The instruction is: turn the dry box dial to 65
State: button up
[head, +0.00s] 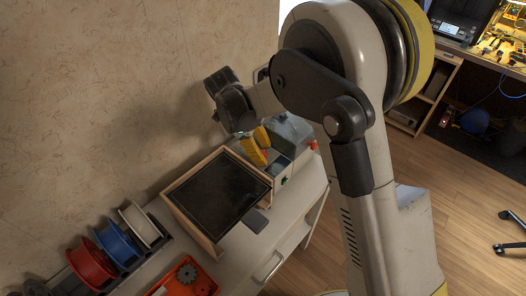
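A grey box-like unit with a pale top (290,133) stands on the bench against the wall, behind the wooden-framed box. It may be the dry box, but I cannot tell for certain. No dial or number can be read; my gripper and arm hide part of the unit.
A wooden-framed box with a dark top (218,190) stands just left of and nearer than my gripper. Red (91,263), blue (117,242) and white (140,223) spools sit in a rack at the left. An orange tray (186,277) holds a dark gear. The wall is close behind.

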jog(key=v, duration=1.2)
notch_tip(320, 180, up, 4)
jog(key=n+t+y, duration=0.1)
jog(key=n, duration=0.3)
send_over(269, 162)
jog(key=s+d+r+n+t+y, duration=0.2)
jog(key=s+d+r+n, duration=0.1)
jog(key=s+d+n, duration=0.15)
jog(key=s+d+f+n+t+y, duration=0.1)
jog(key=s+d+f+n+t, duration=0.1)
jog(key=s+d+n+t, duration=0.3)
jog(key=s+d+n, duration=0.3)
jog(key=s+n, duration=0.3)
jog(key=n, duration=0.1)
jog(key=shift+s+d, duration=0.2)
jog(key=shift+s, duration=0.1)
